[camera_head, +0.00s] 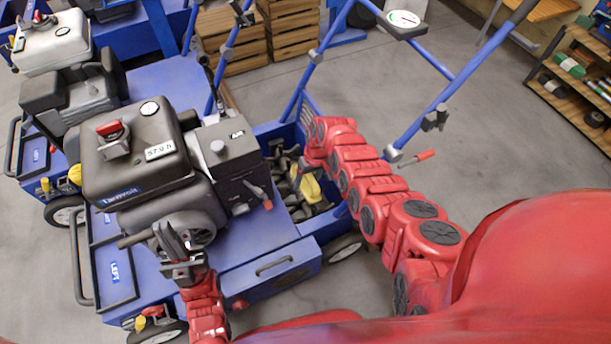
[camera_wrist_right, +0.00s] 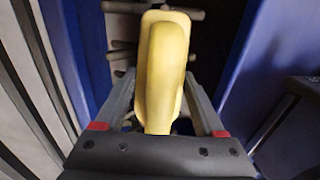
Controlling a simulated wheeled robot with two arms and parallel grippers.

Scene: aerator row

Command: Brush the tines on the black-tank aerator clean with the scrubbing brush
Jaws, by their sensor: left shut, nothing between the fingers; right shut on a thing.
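The black-tank aerator (camera_head: 135,165) stands left of centre in the head view, a blue machine with a dark engine and tank. Its tines (camera_head: 285,168) show as dark bars in the open bay right of the engine. They also show at the top of the right wrist view (camera_wrist_right: 120,8). My right gripper (camera_wrist_right: 160,85) is shut on the yellow scrubbing brush (camera_wrist_right: 163,70), down in the tine bay. The brush also shows in the head view (camera_head: 309,188). Its bristles are hidden, so I cannot tell contact. My left gripper (camera_head: 176,247) is shut and empty before the engine.
A second aerator with a white tank (camera_head: 52,42) stands at the back left. Blue handle tubes (camera_head: 460,75) with a gauge (camera_head: 403,19) rise beside my right arm. Wooden crates (camera_head: 235,40) stand behind, and a shelf (camera_head: 580,85) at right. The grey floor (camera_head: 500,130) there is clear.

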